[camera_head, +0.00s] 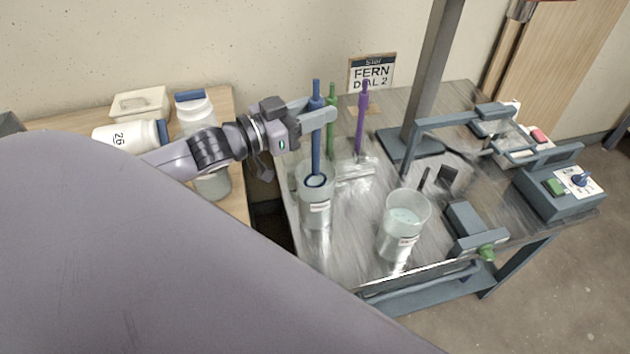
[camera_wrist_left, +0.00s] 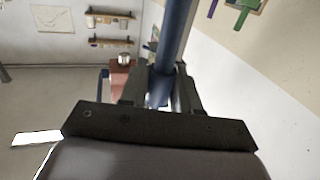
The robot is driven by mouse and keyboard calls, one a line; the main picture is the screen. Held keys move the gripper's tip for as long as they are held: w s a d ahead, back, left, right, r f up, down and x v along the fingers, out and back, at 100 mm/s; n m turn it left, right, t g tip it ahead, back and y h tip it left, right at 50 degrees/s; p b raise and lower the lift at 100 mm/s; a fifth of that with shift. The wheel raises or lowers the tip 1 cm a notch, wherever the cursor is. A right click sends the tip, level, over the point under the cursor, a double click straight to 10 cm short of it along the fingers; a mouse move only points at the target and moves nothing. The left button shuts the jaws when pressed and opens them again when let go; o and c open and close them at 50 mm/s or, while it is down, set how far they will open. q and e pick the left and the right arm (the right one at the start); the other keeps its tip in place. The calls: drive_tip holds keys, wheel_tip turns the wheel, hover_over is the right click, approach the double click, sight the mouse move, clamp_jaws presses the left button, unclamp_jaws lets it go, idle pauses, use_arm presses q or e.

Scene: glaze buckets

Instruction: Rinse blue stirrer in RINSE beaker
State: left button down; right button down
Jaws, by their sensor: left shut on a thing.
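The blue stirrer (camera_head: 316,140) stands upright with its ring end down. My left gripper (camera_head: 322,117) is shut on its upper shaft. In the left wrist view the blue shaft (camera_wrist_left: 174,45) runs between the fingers (camera_wrist_left: 160,95). The stirrer's ring overlaps the upper part of a clear beaker (camera_head: 316,212) at the left of the metal table; it appears inside the rim, but its depth is hard to tell. A second clear beaker (camera_head: 396,246) with pale liquid stands to the right, nearer the front. The labels are too small to read, so I cannot tell which is RINSE.
A green stirrer (camera_head: 331,125) and a purple stirrer (camera_head: 361,125) stand upright behind the left beaker. A grey post (camera_head: 433,75) rises from the metal table (camera_head: 350,245). A control box (camera_head: 560,190) sits at right. White containers (camera_head: 195,110) crowd the wooden table at left.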

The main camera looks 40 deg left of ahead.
sight(315, 81)
use_arm(q)
drive_tip(key=shift+r, duration=3.45)
drive_tip(key=shift+r, duration=2)
drive_tip(key=shift+s+f, duration=0.1)
